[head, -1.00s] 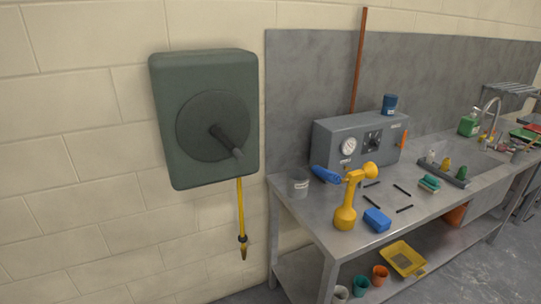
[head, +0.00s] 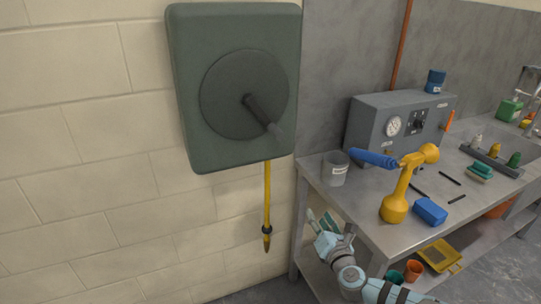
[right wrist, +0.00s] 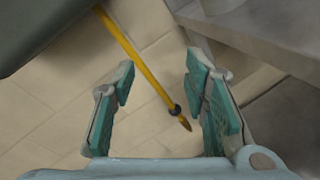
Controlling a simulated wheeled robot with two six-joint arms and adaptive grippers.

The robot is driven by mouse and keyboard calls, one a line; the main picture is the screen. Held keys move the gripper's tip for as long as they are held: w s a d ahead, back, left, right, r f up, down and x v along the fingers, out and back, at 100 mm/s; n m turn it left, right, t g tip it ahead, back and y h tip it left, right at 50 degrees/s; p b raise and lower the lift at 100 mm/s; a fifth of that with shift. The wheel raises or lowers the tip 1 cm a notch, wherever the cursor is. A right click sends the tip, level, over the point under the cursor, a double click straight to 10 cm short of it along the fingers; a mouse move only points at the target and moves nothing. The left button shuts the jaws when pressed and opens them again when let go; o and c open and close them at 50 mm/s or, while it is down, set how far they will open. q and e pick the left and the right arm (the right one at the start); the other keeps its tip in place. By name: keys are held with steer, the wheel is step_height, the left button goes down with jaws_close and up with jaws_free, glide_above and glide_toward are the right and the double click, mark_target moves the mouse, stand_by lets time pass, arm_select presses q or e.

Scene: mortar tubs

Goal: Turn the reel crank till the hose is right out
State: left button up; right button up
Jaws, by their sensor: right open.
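The green hose reel (head: 190,90) is fixed to the block wall, with a round dark disc (head: 225,85) and a crank handle (head: 263,113) sticking out to the lower right. The yellow hose (head: 267,195) hangs a short way from its underside, ending in a dark collar and brass-coloured tip (head: 267,243). My right gripper (head: 325,222) is below and right of the reel, beside the hose. In the right wrist view, its teal-padded fingers (right wrist: 160,88) are open and empty. The hose (right wrist: 140,65) runs beyond them, its tip between them in the picture. My left gripper is not in view.
A steel bench (head: 360,200) stands to the right, close to my right gripper. The wall left of the reel is clear.

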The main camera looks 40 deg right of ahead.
steer(key=a+r+n+t+y+b, duration=0.1)
steer(key=a+r+n+t, duration=0.3)
steer(key=r, duration=0.5)
steer(key=a+r+n+t+y+b, duration=0.1)
steer(key=a+r+n+t, duration=0.25)
steer(key=r, duration=0.55)
steer(key=n, duration=0.2)
glide_toward(276, 133)
steer(key=w+d, duration=0.2)
steer(key=w, duration=0.1)
steer(key=shift+m, duration=0.25)
steer(key=x, duration=0.2)
steer(key=p+x, duration=0.1)
steer(key=x, duration=0.2)
steer(key=shift+s+r+p, duration=0.1)
steer(key=shift+r+p, duration=0.2)
steer(key=w, duration=0.2)
steer(key=shift+w+d+r+g, duration=0.15)
steer(key=shift+w+d+g, duration=0.1)
steer(key=shift+w+d, duration=0.15)
steer(key=shift+w, duration=0.25)
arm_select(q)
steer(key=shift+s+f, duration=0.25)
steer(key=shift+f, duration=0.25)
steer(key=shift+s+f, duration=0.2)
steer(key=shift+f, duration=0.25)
arm_select(e)
steer(key=shift+s+r, duration=0.15)
